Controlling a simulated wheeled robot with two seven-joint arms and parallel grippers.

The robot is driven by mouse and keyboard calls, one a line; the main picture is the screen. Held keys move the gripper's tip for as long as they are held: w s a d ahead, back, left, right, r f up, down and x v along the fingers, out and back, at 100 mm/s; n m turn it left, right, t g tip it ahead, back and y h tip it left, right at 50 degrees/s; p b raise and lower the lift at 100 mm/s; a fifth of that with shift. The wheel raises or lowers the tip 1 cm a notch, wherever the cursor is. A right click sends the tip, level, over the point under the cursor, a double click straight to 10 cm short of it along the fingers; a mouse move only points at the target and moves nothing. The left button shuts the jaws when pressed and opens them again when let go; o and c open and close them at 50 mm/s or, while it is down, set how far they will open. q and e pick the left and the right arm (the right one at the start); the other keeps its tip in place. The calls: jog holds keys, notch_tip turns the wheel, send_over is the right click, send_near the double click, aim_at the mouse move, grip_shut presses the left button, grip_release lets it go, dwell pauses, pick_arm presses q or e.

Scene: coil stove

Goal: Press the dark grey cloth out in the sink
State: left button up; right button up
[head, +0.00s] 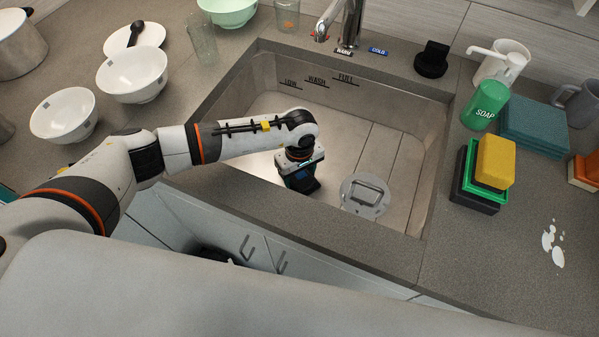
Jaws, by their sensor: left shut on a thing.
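The sink (415,165) is a wide basin set in the counter, with level marks LOW, WASH and FULL on its back wall. My left arm reaches in over the sink's left rim. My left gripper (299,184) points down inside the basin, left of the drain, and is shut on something. Its fingertips and what they hold are mostly hidden behind the gripper body and the front rim. The dark grey cloth cannot be made out clearly; only a dark patch shows at the gripper's lower end. My right gripper is not in view.
A drain cover (365,194) lies on the sink floor. The faucet (345,20) stands behind. On the right are a green soap bottle (484,106), stacked sponges (495,160) and a white spill (553,245). White bowls (64,114) and glasses (202,40) stand left.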

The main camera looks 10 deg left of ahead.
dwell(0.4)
pick_arm(q)
jog(key=shift+r+p, duration=1.95)
jog(key=shift+r, duration=1.6)
notch_tip(320, 180, up, 16)
jog(key=p, duration=0.7)
jog(key=shift+p, duration=0.35)
